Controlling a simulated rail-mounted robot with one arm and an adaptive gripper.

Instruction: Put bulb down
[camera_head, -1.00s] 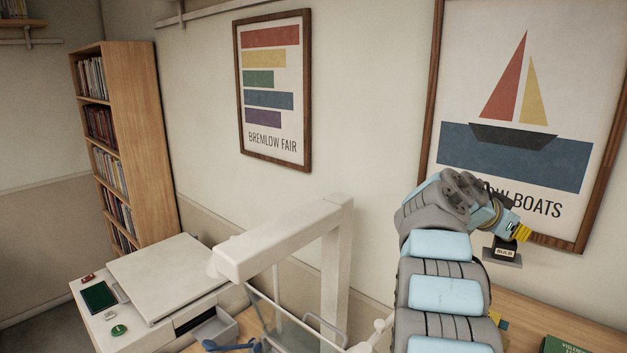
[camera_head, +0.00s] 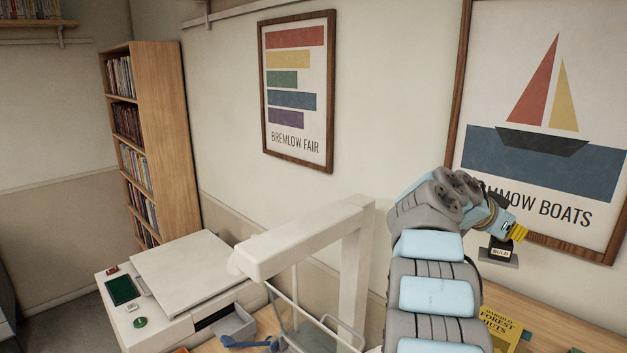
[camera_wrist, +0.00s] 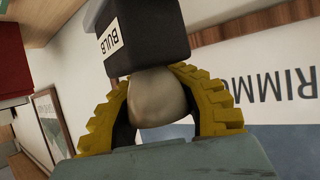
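The bulb is a dark block with a white "BULB" label (camera_wrist: 148,35) and a pale rounded part (camera_wrist: 158,97). In the wrist view my gripper (camera_wrist: 155,78) has its yellow ribbed fingers curved around the pale part, shut on it. In the head view the bulb's dark block (camera_head: 498,256) hangs beside the yellow fingers of my gripper (camera_head: 518,233), in the air in front of the boat poster. The pale part is hidden there by the fingers.
Below left are a white flat-topped machine (camera_head: 195,272), a small grey bin (camera_head: 233,323) and a white frame with an overhanging arm (camera_head: 300,240). A yellow book (camera_head: 497,328) lies on the wooden desk at lower right. A bookcase (camera_head: 165,150) stands at the left.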

